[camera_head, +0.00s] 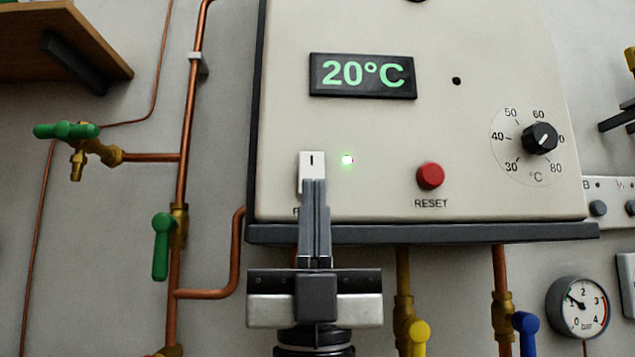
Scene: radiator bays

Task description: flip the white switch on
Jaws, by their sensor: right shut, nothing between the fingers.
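The white switch (312,161) sits at the lower left of the cream boiler panel (400,120). Its upper half shows a short dark mark; its lower half is hidden behind my right gripper. My left gripper is not in view.
A display (362,75) reads 20°C. A red reset button (430,176) and a black dial (540,138) are to the right. Copper pipes (187,120) with green-handled valves (162,247) run at the left. Yellow (419,332) and blue (525,322) handles and a gauge (578,307) are below.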

